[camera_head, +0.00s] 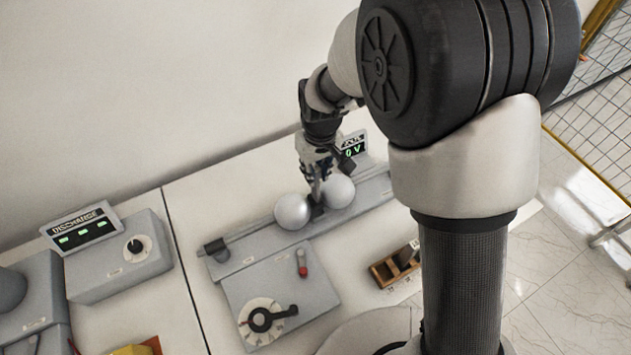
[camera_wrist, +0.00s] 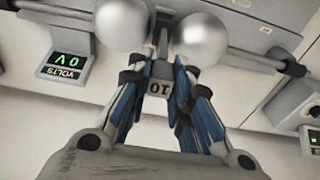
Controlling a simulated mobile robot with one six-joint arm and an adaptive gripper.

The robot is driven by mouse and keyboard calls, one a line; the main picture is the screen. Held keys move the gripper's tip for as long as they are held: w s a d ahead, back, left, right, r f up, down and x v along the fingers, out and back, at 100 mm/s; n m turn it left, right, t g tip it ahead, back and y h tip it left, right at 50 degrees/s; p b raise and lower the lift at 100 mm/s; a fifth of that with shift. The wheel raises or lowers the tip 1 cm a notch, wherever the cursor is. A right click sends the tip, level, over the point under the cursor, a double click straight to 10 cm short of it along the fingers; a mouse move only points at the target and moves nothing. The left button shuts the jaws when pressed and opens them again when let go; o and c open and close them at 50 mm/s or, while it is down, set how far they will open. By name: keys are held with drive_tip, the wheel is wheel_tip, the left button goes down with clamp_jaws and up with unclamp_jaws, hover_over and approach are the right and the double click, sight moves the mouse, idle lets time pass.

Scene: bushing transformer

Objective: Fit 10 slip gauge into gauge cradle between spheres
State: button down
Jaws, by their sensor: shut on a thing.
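Two silver spheres stand close together on the grey rail of the bench unit: the left sphere (camera_head: 292,211) and the right sphere (camera_head: 338,191). Both also show at the top of the wrist view (camera_wrist: 200,38). My gripper (camera_head: 318,180) points down at the gap between them. In the wrist view its blue-padded fingers (camera_wrist: 165,95) are shut on the slip gauge (camera_wrist: 160,88), a small block marked 10. The dark gauge cradle (camera_head: 316,208) shows between the spheres. The gauge's lower end is hidden, so I cannot tell whether it touches the cradle.
A volts display (camera_head: 352,147) reading 0 V stands behind the right sphere. The unit's front carries a dial with a black handle (camera_head: 266,319) and a red-tipped lever (camera_head: 302,264). A wooden gauge box (camera_head: 396,266) lies to the right. A discharge panel (camera_head: 82,229) is at left.

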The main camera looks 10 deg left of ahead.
sight(315, 187)
wheel_tip(315, 187, down, 6)
drive_tip(key=shift+w+r, duration=0.1)
drive_tip(key=shift+r, duration=0.05)
drive_tip(key=shift+b, duration=0.3)
drive_tip(key=c, duration=1.9)
unclamp_jaws()
drive_tip(key=o, duration=0.5)
drive_tip(key=shift+c, duration=0.2)
